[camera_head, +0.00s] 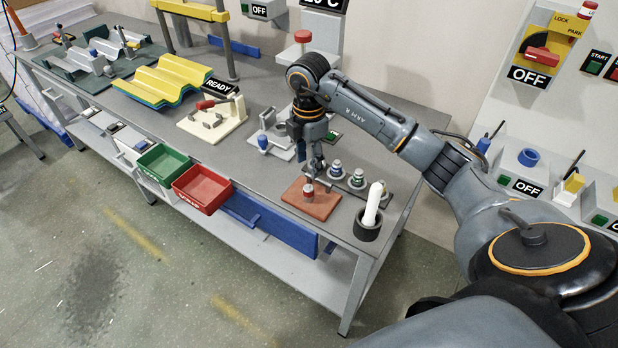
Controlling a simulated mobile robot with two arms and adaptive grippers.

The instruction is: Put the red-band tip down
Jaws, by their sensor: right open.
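The red-band tip (308,192) stands upright on an orange-brown pad (318,210) near the front right edge of the workbench. My right gripper (313,178) points down just above the tip. Its fingers are open, and the view is too small to tell whether they touch the tip. Two other tips, one with a blue band (336,169) and one with a green band (356,179), stand in a dark rack just behind the pad. My left gripper is not in view.
A dark cup (367,226) with a white tube stands right of the pad. A cream fixture (211,121) with a red handle and a yellow corrugated sheet (165,77) lie to the left. Red (201,190) and green (163,164) bins hang at the front edge.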

